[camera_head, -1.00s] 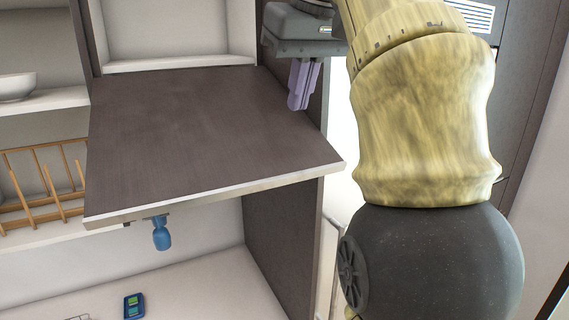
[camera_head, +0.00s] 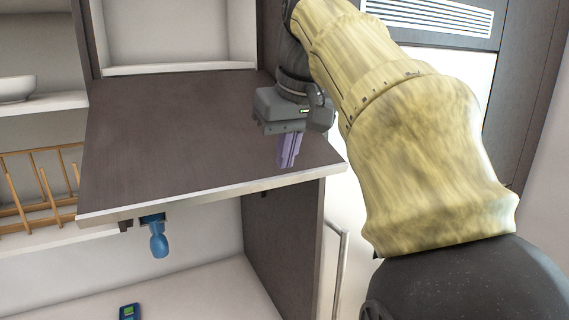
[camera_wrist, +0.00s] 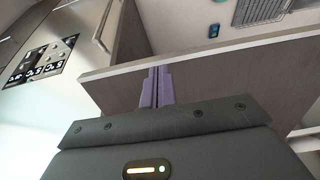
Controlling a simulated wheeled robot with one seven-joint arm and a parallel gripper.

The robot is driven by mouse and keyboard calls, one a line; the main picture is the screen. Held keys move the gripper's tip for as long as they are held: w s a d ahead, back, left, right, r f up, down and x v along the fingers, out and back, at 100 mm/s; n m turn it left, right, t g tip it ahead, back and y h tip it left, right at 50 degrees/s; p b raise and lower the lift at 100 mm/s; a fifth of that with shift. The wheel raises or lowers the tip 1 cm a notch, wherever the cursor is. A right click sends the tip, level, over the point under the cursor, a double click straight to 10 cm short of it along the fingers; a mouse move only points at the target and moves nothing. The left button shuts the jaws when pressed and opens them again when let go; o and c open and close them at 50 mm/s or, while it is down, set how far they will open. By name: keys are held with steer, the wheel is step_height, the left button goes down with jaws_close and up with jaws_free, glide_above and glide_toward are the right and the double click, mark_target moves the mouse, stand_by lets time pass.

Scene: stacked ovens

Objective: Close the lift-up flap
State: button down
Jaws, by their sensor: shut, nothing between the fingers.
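The lift-up flap (camera_head: 180,140) is a dark brown panel with a pale front edge. In the head view it stands out from the cabinet, raised and sloping a little down toward the front. In the wrist view the shut fingers (camera_wrist: 154,76) reach to the flap's pale edge (camera_wrist: 205,52). I cannot tell whether they touch the panel.
An open shelf with a wooden rack (camera_head: 40,190) and a white bowl (camera_head: 16,88) is at the left. A small blue device (camera_head: 129,312) lies on the surface below. A tall cabinet with a metal handle (camera_head: 340,275) stands at the right.

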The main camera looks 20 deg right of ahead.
steer(key=shift+x, duration=1.15)
steer(key=shift+f, duration=0.15)
